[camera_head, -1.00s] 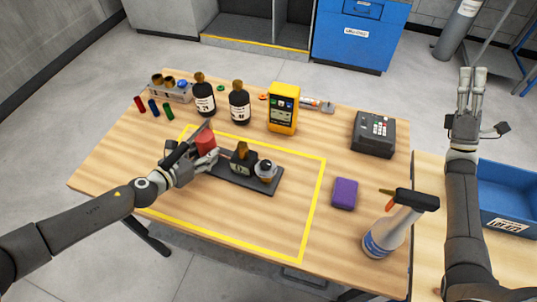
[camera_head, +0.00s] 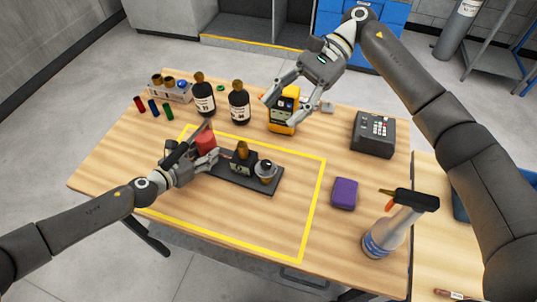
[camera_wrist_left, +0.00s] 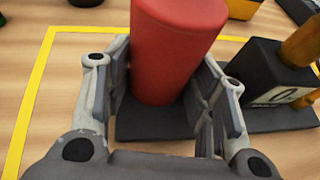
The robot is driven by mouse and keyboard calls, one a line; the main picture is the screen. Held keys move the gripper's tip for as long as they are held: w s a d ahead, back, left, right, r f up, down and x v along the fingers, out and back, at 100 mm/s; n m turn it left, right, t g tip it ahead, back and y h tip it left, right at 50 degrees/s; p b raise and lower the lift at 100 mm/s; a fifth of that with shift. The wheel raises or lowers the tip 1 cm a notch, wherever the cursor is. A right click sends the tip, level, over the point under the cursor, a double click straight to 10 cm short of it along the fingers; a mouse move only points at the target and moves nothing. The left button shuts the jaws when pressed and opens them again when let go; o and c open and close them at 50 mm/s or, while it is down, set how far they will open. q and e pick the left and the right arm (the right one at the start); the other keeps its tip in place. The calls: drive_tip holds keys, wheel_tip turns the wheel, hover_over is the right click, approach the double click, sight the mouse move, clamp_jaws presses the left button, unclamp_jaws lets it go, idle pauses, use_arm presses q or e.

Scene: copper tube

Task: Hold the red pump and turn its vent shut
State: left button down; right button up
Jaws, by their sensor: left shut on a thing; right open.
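The red pump (camera_head: 206,141) is an upright red cylinder at the left end of a dark base plate (camera_head: 262,187). It fills the upper middle of the left wrist view (camera_wrist_left: 172,50). My left gripper (camera_head: 207,158) is shut on it, one finger on each side. On the same plate stand a dark block with a brass-coloured top (camera_head: 243,158) and a round part with a light collar and dark top (camera_head: 265,170). I cannot tell which part is the vent. My right gripper (camera_head: 292,104) is open and empty, above and around the yellow meter's place in the picture.
A yellow meter (camera_head: 283,122) and two dark bottles (camera_head: 239,103) stand behind the plate. A purple block (camera_head: 344,193), a spray bottle (camera_head: 385,240) and a dark keypad device (camera_head: 374,134) are to the right. Yellow tape (camera_head: 312,215) outlines a mostly clear area.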

sight(266, 162)
drive_tip(key=a+f+t+h, duration=0.1)
drive_tip(key=f+h, duration=0.1)
drive_tip(key=f, duration=0.4)
drive_tip(key=a+f+m+t+h, duration=0.1)
drive_tip(key=f+h, duration=0.1)
drive_tip(key=f, duration=0.4)
drive_tip(key=w+a+f+t+h, duration=0.1)
drive_tip(key=f+t+h, duration=0.1)
drive_tip(key=f, duration=0.4)
drive_tip(key=shift+a+f+m, duration=0.15)
drive_tip(key=shift+f+m, duration=0.1)
drive_tip(key=shift+m, duration=0.05)
drive_tip(key=c, duration=1)
drive_tip(key=shift+c, duration=0.2)
